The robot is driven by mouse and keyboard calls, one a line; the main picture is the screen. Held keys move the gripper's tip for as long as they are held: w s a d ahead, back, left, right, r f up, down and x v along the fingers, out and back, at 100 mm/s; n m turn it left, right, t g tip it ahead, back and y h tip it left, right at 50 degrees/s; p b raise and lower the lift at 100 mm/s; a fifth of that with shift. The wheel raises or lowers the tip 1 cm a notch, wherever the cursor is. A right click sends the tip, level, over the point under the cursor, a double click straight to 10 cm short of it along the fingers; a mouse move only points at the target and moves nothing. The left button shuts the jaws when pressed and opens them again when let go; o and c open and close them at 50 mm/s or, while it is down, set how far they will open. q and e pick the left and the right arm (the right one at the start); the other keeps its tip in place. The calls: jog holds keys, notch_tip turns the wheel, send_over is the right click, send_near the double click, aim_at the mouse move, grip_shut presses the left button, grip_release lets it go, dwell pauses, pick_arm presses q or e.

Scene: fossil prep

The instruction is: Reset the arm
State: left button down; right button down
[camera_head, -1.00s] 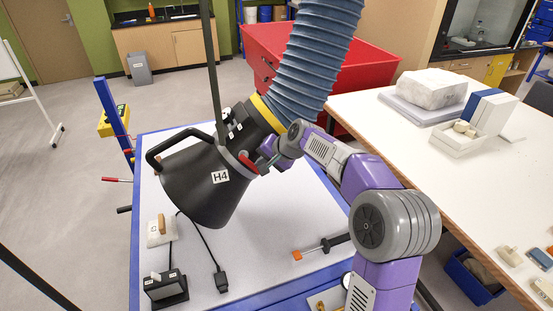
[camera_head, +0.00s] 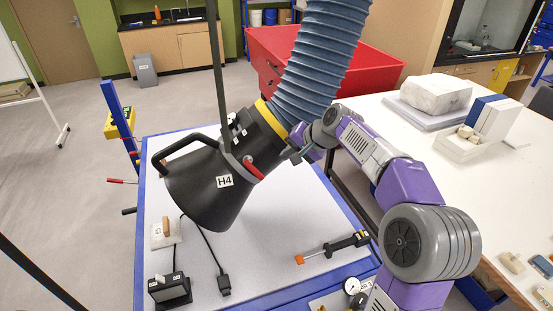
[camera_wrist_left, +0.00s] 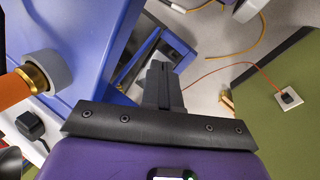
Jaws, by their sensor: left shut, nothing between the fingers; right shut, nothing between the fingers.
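My right arm, purple and grey, reaches in from the lower right in the head view. Its gripper (camera_head: 298,155) is shut and empty beside the right side of a black extraction hood labelled H4 (camera_head: 205,190). A small gap seems to separate them, though depth is hard to judge. The hood hangs tilted over the worktable from a ribbed blue hose (camera_head: 318,65), with a red lever (camera_head: 253,168) near its neck. My left gripper (camera_wrist_left: 160,85) shows only in the left wrist view, its dark fingers shut and empty, beside blue framework.
The blue-edged worktable (camera_head: 270,215) holds an orange-tipped tool (camera_head: 335,247), a black box (camera_head: 170,289) with a cable and a small block with a wooden handle (camera_head: 166,233). A white table (camera_head: 400,130) with a pale rock (camera_head: 435,91) stands right. A red bin (camera_head: 375,65) stands behind.

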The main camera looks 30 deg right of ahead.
jog(key=v, duration=0.3)
jog(key=shift+s+d+r, duration=0.1)
jog(key=shift+s+d, duration=0.05)
jog(key=shift+s, duration=0.05)
jog(key=a+x, duration=0.2)
jog(key=x, duration=1)
jog(key=shift+a+b, duration=0.35)
jog(key=shift+a, duration=0.05)
jog(key=shift+s, duration=0.1)
